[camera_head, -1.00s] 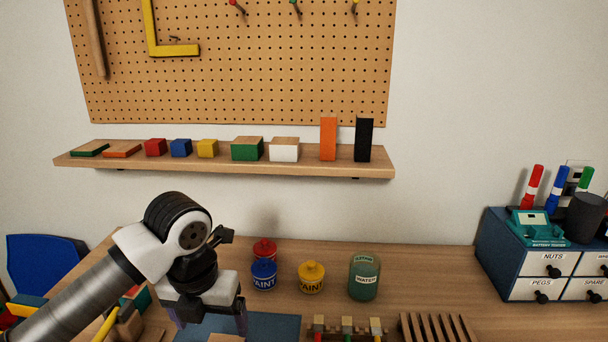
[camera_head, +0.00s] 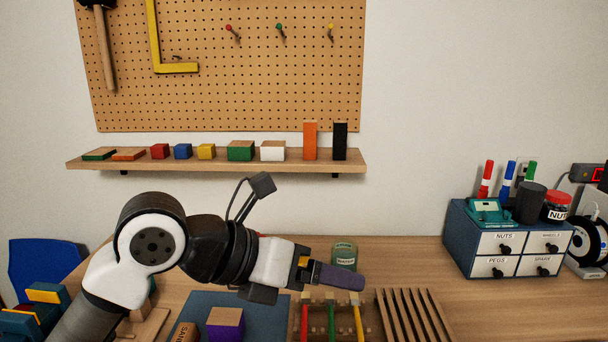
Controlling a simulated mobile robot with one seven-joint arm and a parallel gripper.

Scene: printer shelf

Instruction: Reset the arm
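My arm reaches in from the lower left, and its wrist is now turned so that my gripper (camera_head: 345,279) points to the right above the bench. The dark purple-grey fingers are seen from the side and overlap, so their gap is hidden. No held object shows at the fingertips.
A blue mat (camera_head: 263,308) below my arm bears a purple block (camera_head: 226,324). A rack with coloured pegs (camera_head: 331,318) and a slatted wooden rack (camera_head: 413,316) stand to the right. A drawer cabinet (camera_head: 464,245) is at far right. The wall shelf (camera_head: 215,164) holds several blocks.

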